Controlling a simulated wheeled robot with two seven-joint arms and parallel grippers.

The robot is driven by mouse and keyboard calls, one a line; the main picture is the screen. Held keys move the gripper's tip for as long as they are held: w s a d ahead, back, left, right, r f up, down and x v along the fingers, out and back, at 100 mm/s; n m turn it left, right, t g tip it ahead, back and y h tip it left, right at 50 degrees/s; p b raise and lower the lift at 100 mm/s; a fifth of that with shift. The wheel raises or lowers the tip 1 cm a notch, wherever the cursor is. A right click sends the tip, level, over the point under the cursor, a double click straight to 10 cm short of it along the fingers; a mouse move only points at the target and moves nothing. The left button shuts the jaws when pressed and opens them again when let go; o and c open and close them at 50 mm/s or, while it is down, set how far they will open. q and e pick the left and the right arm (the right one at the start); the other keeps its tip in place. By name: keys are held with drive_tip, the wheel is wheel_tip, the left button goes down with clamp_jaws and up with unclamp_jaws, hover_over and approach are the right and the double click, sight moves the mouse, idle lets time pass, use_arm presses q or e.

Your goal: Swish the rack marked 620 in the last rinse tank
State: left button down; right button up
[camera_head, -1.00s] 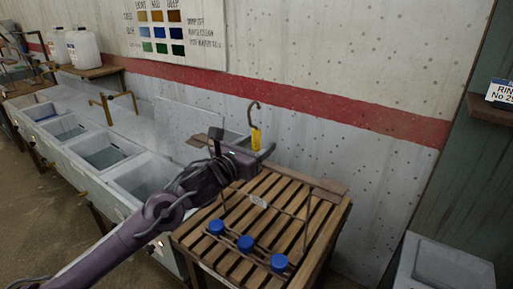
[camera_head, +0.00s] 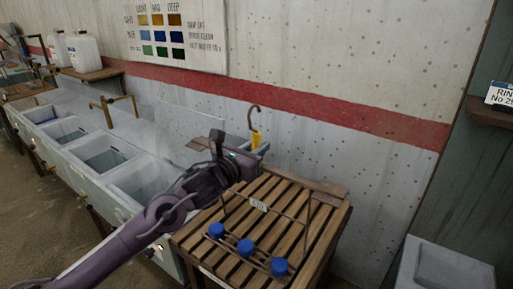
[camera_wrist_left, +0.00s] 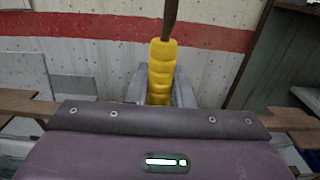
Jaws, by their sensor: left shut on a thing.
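My left gripper (camera_head: 252,150) is shut on the yellow grip of a dark hook (camera_head: 254,138). The hook stands upright above the jaws, its curved end up. In the left wrist view the yellow grip (camera_wrist_left: 162,72) sits between the jaws, with a dark rod rising from it. I cannot tell whether the hook joins the rack. The rinse tanks (camera_head: 140,180) line the left. My right gripper is out of view.
The slatted wooden table (camera_head: 325,215) stands at the end of the tank row, against the wall. White jugs (camera_head: 82,50) stand on a shelf at the back left. A grey box (camera_head: 450,265) stands at the lower right.

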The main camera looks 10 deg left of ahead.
sight(253, 137)
use_arm(q)
drive_tip(key=shift+r, duration=0.3)
drive_tip(key=shift+r+p, duration=0.75)
drive_tip(key=shift+r, duration=0.7)
drive_tip(key=b+v, duration=0.2)
drive_tip(key=v, duration=0.7)
